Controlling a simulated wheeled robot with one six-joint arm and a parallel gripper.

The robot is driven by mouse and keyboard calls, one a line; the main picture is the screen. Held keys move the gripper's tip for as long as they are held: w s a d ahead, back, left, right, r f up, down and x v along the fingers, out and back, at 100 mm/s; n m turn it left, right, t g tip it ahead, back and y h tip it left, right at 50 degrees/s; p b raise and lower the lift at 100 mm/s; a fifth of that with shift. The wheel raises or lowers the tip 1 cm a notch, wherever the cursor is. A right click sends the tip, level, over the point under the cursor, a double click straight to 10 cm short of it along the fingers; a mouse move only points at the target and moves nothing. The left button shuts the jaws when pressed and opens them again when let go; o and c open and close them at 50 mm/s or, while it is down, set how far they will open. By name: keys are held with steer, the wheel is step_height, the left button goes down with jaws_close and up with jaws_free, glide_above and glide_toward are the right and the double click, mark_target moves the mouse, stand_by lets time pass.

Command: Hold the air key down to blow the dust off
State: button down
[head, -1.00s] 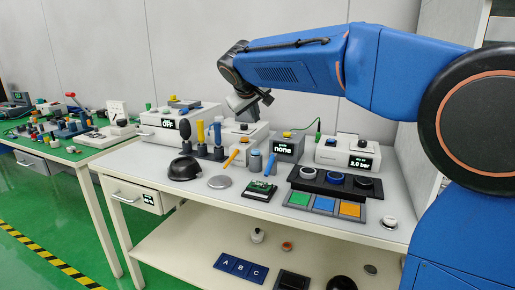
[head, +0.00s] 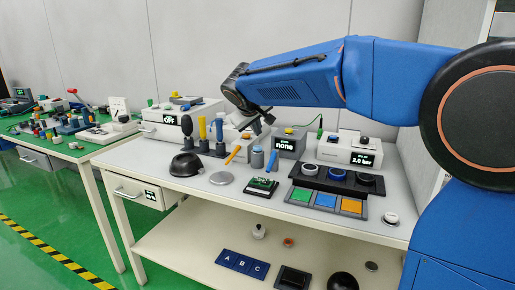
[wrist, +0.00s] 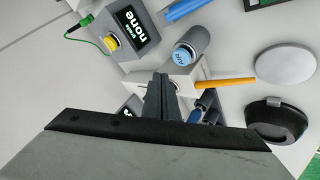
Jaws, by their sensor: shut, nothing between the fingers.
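My gripper (head: 268,117) is shut and empty above the back middle of the bench. In the wrist view its fingers (wrist: 161,80) point at a white box (wrist: 190,74) and cover part of it; I cannot tell whether they touch it. A white box with a screen reading "2.0 bar" (head: 350,150) stands at the back right, with a small dark knob (head: 364,140) on top. A grey box reading "none" (head: 291,144) has a yellow button (wrist: 111,41) and a green cable.
An orange stick (head: 233,155), a blue-topped cylinder (head: 257,157), a silver disc (head: 221,178) and a black dome (head: 186,164) stand nearby. Upright handles (head: 203,129) rise left of my gripper. A black tray (head: 338,182) with round pieces lies at the right.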

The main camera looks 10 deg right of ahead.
mark_target(257, 148)
steer(key=shift+f, duration=1.3)
steer(key=shift+f, duration=0.9)
stand_by(2.0)
steer(key=shift+r, duration=0.1)
stand_by(1.0)
steer(key=shift+r, duration=0.85)
steer(key=shift+r, duration=2.5)
